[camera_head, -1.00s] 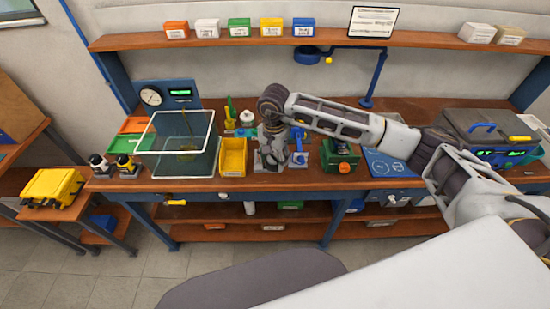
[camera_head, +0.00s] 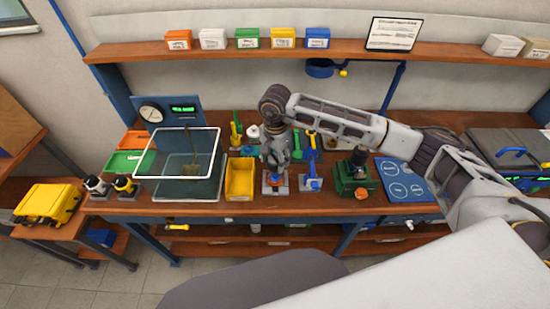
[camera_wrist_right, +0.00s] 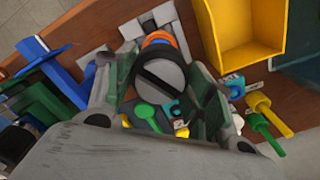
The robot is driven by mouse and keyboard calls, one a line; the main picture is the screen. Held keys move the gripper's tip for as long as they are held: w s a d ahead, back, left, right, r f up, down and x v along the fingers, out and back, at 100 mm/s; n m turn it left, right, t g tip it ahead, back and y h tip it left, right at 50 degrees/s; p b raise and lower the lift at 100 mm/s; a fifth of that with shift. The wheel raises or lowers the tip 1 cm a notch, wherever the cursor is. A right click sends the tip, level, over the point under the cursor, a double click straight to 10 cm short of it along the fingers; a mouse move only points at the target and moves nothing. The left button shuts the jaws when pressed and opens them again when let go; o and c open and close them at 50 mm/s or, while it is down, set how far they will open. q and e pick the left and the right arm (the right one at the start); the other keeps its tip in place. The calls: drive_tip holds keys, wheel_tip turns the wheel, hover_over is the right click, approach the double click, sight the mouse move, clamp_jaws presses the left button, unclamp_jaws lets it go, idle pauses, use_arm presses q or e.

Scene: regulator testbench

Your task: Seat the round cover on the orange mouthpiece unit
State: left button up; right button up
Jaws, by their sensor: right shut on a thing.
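My right gripper (camera_head: 275,165) points down over a small grey stand (camera_head: 275,189) on the bench, just right of the yellow bin. In the right wrist view its fingers (camera_wrist_right: 168,90) are shut on the round cover (camera_wrist_right: 160,72), a dark disc with a grey face. The orange mouthpiece unit (camera_head: 274,179) shows on the stand, just below the gripper. In the right wrist view its orange ring (camera_wrist_right: 159,38) shows right beyond the cover's edge, partly hidden by it. I cannot tell whether cover and unit touch. My left gripper is not in view.
The yellow bin (camera_head: 240,179) and a clear tank (camera_head: 183,188) stand to the left. A blue tool on a stand (camera_head: 311,184) and a green unit (camera_head: 353,177) stand close on the right, with a blue mat (camera_head: 404,188) beyond. A shelf (camera_head: 260,52) runs above the back.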

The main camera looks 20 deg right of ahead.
sight(275, 175)
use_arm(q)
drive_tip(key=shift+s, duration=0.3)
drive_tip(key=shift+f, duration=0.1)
use_arm(e)
drive_tip(key=shift+f, duration=0.15)
drive_tip(key=shift+f+b, duration=0.3)
drive_tip(key=shift+f, duration=0.55)
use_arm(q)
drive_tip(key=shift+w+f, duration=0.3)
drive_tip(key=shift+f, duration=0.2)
use_arm(e)
drive_tip(key=shift+f, duration=1.05)
use_arm(q)
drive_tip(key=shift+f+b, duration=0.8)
drive_tip(key=shift+b, duration=0.25)
use_arm(e)
drive_tip(key=shift+f, duration=0.1)
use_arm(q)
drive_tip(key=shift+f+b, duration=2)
use_arm(e)
drive_tip(key=shift+f, duration=1.55)
idle(0.4)
